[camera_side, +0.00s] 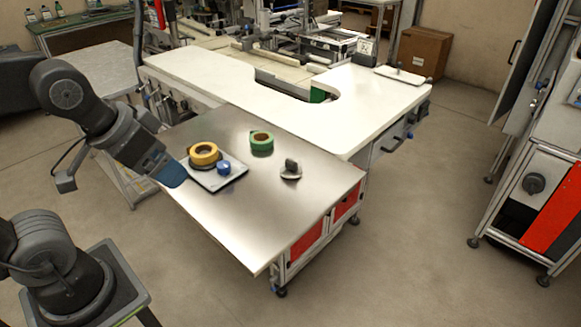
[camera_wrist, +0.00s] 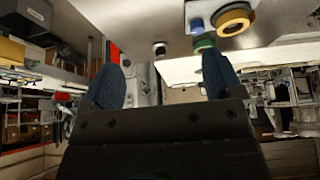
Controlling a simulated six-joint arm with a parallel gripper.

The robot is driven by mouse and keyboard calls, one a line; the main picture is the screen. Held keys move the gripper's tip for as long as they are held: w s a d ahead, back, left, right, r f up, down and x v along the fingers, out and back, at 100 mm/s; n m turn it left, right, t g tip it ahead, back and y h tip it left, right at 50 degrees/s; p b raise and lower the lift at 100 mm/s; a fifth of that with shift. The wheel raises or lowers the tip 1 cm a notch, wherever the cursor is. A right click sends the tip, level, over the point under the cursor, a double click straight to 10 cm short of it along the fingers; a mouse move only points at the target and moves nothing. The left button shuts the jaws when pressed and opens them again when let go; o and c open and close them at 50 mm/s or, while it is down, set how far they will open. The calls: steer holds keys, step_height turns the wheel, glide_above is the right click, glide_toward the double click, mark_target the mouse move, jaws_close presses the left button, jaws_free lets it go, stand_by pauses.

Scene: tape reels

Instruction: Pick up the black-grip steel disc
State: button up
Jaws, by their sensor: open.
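The steel disc with its black grip (camera_side: 291,169) lies on the metal table to the right of the tape reels in the side view. In the wrist view the disc (camera_wrist: 160,48) is small and near the top middle, beyond the fingertips. My gripper (camera_side: 172,175) is at the table's left edge, short of the white tray and well apart from the disc. In the wrist view my gripper (camera_wrist: 162,78) shows two blue fingers spread wide, with nothing between them.
A white tray (camera_side: 222,185) holds a yellow tape reel (camera_side: 204,153) and a small blue reel (camera_side: 224,168), between my gripper and the disc. A green reel (camera_side: 262,141) lies behind. The metal table (camera_side: 265,225) is bare toward its front and right.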

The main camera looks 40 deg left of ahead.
steer(key=c, duration=0.7)
steer(key=w+d+r+n+g, duration=0.1)
steer(key=w+r+n+g, duration=0.3)
steer(key=w+n, duration=0.85)
steer(key=n+g, duration=0.2)
steer(key=n, duration=0.4)
glide_above(291, 160)
step_height(291, 160, down, 4)
step_height(291, 160, down, 14)
steer(key=shift+r, duration=0.1)
